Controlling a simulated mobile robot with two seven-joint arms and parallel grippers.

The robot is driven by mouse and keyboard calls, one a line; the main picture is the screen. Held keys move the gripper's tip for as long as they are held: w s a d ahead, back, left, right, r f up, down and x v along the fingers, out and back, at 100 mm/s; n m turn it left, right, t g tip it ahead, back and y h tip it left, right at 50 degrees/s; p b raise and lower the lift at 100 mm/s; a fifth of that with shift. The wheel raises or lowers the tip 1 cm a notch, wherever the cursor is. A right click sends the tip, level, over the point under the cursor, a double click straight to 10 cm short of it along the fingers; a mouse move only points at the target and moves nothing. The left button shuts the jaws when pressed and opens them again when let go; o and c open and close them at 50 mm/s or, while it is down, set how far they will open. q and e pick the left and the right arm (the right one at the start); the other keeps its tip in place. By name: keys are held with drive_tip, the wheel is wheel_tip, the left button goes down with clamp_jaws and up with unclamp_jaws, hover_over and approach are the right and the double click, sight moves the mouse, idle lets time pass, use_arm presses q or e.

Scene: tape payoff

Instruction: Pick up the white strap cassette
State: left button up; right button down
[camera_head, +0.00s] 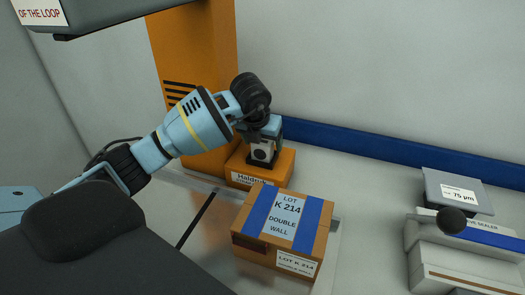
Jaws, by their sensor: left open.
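A small white piece with a dark round centre, which looks like the white strap cassette (262,153), shows just above the orange block (268,170) near the back wall. My left gripper (264,142) points down right at it, and its jaws are open. The gripper body hides the top of the white piece. I cannot tell whether the fingers touch it or stand around it. My right gripper is not in view.
A cardboard box (268,255) with blue bands and a "LOT K 214" label stands in front of the orange block. An orange column (190,50) rises behind my left arm. A sealer (470,255) and a grey box (440,187) stand at the right. Bare bench (365,195) lies between.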

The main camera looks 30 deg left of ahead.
use_arm(q)
drive_tip(key=shift+w+f, duration=0.1)
drive_tip(key=shift+f, duration=0.15)
drive_tip(key=c, duration=1.2)
drive_tip(key=shift+r, duration=0.15)
drive_tip(key=shift+r, duration=0.45)
wheel_tip(320, 180, up, 2)
drive_tip(key=shift+r, duration=0.1)
drive_tip(key=s+d, duration=0.2)
drive_tip(key=s, duration=0.2)
drive_tip(key=s+d+r, duration=0.1)
drive_tip(key=s+d, duration=0.1)
drive_tip(key=s, duration=0.3)
drive_tip(key=s+d, duration=0.3)
drive_tip(key=s, duration=0.2)
drive_tip(key=shift+s+d+r, duration=0.1)
drive_tip(key=shift+s+r, duration=0.1)
drive_tip(key=shift+r, duration=0.15)
